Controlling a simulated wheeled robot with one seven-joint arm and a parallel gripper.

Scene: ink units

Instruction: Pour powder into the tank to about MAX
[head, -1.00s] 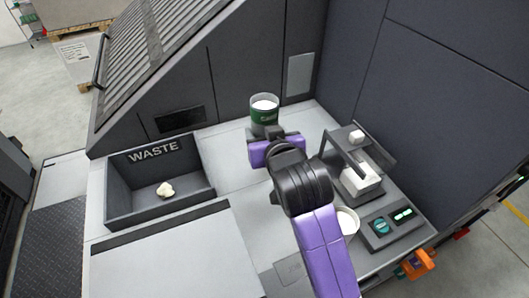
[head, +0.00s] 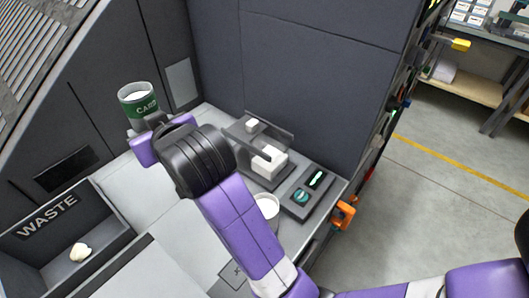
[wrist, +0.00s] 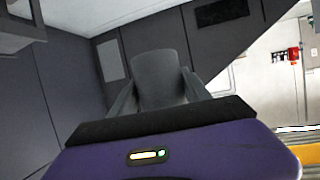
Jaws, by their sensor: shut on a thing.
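A cup (head: 138,104) with a green band and partly legible lettering "CARB" holds white powder near its rim. My gripper (head: 145,126) is shut on it at the back left, in front of the dark wall and apparently above the counter. The cup looks upright. In the wrist view the cup (wrist: 160,75) is a plain grey shape between the two fingers. No vessel is clearly recognisable as the tank, and I cannot make out a MAX mark.
A small device (head: 270,162) with white blocks and a control box (head: 306,193) stand right of my arm. A white round dish (head: 265,206) is partly behind my arm. The WASTE bin (head: 28,244) at lower left holds a pale lump (head: 80,252).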

